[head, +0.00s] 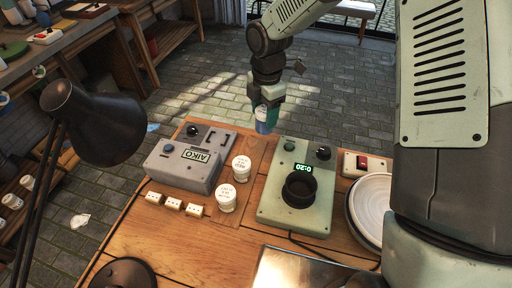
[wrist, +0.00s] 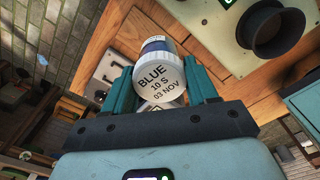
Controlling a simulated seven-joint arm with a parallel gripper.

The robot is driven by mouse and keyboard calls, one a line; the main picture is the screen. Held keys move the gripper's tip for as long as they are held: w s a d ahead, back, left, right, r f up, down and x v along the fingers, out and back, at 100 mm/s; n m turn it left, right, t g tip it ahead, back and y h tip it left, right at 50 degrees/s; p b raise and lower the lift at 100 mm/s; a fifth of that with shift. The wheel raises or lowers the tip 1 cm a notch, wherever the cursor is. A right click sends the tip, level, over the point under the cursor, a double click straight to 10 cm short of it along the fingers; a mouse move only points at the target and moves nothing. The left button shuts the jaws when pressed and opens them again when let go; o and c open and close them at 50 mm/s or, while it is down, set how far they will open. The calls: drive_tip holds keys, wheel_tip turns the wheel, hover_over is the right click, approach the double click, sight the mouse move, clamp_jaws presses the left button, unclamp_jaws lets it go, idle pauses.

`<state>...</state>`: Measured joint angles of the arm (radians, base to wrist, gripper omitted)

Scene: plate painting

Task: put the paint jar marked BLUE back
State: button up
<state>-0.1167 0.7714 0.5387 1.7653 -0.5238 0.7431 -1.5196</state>
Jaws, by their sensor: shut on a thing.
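My gripper (head: 266,108) is shut on the paint jar marked BLUE (wrist: 155,76), whose white lid reads "BLUE 10 S 03 NOV" in the wrist view. In the head view the jar (head: 265,127) hangs below my fingers with blue showing, above the far edge of the wooden table (head: 150,235). My teal fingers (wrist: 160,92) stand on both sides of it in the wrist view. Two other white-lidded jars, one (head: 241,163) behind the other (head: 226,192), stand on the table left of the green device. Their lid text is too small to read.
A grey box marked AIKO (head: 185,165) stands at left, with several small cream blocks (head: 173,204) before it. A green device (head: 268,205) with a black cup and "0:20" display, a red switch (head: 362,163), a pale plate (head: 371,208) and a black lamp (head: 95,125) surround the jars.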

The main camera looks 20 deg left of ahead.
drive_tip(key=shift+w+a+f+n, duration=0.4)
drive_tip(key=shift+a+f, duration=0.25)
drive_tip(key=shift+f, duration=1.4)
drive_tip(key=shift+w+a+f+n, duration=0.25)
drive_tip(key=shift+w+a+f, duration=0.35)
drive_tip(key=shift+f, duration=1.4)
drive_tip(key=shift+w+a+f+n, duration=0.35)
drive_tip(key=shift+a+f, duration=0.4)
drive_tip(key=shift+f, duration=1.3)
drive_tip(key=shift+f, duration=0.15)
drive_tip(key=o, duration=1.2)
wheel_tip(320, 180, up, 12)
drive_tip(key=shift+r, duration=0.2)
